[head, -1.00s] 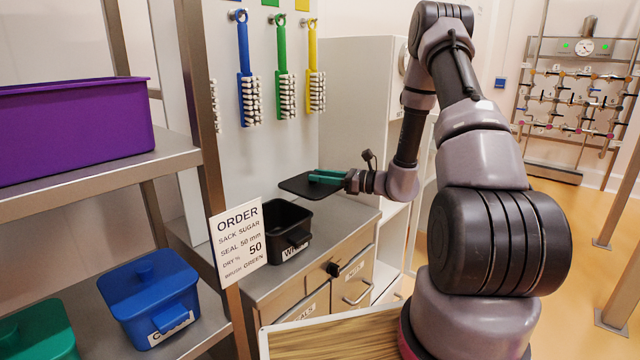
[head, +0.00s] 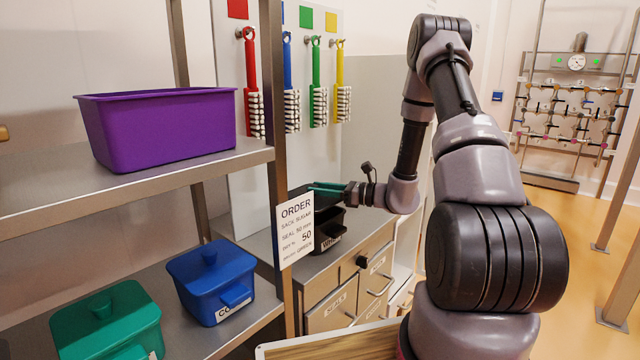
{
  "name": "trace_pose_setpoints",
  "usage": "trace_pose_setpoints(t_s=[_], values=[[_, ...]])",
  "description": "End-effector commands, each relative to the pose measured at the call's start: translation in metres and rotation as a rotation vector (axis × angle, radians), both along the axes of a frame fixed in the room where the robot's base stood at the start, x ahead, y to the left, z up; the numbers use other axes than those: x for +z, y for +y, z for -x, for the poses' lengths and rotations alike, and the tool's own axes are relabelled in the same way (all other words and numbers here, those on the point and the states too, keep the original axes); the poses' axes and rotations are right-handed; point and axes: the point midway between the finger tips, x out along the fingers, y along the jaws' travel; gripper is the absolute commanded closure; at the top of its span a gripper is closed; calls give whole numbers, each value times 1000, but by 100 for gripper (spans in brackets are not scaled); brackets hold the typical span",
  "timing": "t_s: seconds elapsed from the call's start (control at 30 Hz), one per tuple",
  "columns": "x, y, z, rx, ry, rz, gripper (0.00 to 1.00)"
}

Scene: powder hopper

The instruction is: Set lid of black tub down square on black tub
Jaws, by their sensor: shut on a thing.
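The open black tub (head: 328,229) stands on the steel-topped cabinet, right behind the order sign, which hides its left part. My gripper (head: 314,187), with green fingers, is shut on the flat black lid (head: 322,199). The lid is over the tub, close to its top, and partly hidden by the shelf post and sign. Whether the lid touches the rim or is square to it I cannot tell.
The order sign (head: 297,230) hangs on the shelf post. The shelves hold a purple bin (head: 160,130), a blue tub (head: 212,283) and a green tub (head: 105,325). Colored brushes (head: 316,85) hang on the wall behind.

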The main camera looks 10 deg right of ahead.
Motion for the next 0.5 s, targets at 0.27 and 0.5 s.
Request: trace_pose_setpoints(t_s=[0.27,0.5], values=[[-25,0,0,0,2,-1,100],[-37,0,0,0,0,0,100]])
